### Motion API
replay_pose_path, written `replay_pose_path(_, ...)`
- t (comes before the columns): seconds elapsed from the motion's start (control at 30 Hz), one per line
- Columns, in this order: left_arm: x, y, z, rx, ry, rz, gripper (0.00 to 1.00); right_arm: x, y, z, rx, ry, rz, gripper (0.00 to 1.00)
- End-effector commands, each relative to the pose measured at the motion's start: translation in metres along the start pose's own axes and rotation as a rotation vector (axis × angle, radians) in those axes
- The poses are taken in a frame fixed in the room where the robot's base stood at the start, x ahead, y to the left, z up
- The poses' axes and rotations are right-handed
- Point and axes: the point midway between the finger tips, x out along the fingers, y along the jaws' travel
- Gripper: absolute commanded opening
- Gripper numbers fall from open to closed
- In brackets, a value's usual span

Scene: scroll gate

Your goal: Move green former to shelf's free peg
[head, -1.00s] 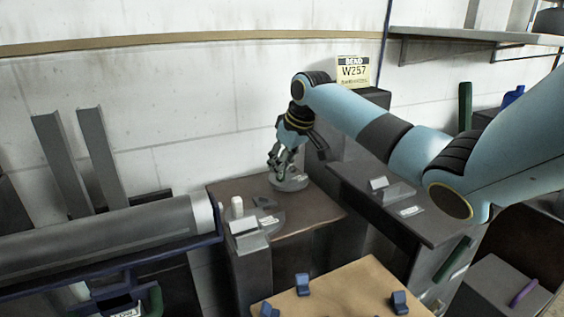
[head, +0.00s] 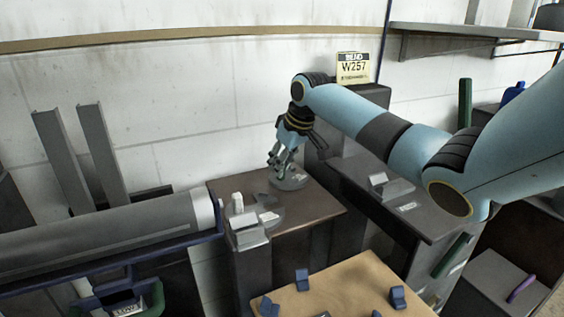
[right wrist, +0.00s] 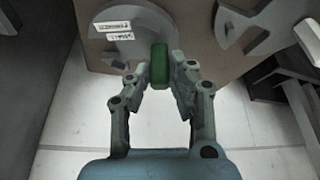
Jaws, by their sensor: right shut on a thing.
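My right gripper (head: 279,163) reaches down to a grey round disc (head: 290,183) at the back of a brown-topped stand (head: 312,215). In the right wrist view its fingers (right wrist: 159,80) are shut on a small green upright piece (right wrist: 160,62), which stands beside a grey disc with two white labels (right wrist: 122,30). In the head view the fingers hide this piece. I cannot tell whether it is the green former, and I cannot make out a free peg. My left gripper is not in view.
A second disc with a white peg (head: 238,203) stands at the left of the stand. A large grey roller (head: 100,240) lies further left. A tan table (head: 345,287) with several blue blocks is in front. A purple bar (head: 521,288) lies on a box at right.

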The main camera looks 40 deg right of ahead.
Motion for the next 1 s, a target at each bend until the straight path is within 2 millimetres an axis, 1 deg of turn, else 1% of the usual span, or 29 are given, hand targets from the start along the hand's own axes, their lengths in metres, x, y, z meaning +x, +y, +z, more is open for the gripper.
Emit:
replay_pose_path(0.17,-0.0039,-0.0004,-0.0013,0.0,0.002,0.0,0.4,-0.0015,0.0001,-0.0013,-0.001,0.003,0.001,0.0)
replay_pose_path(1.0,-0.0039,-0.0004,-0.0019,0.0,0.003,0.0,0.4,0.0034,-0.0001,0.0006,0.0,0.003,0.001,0.0)
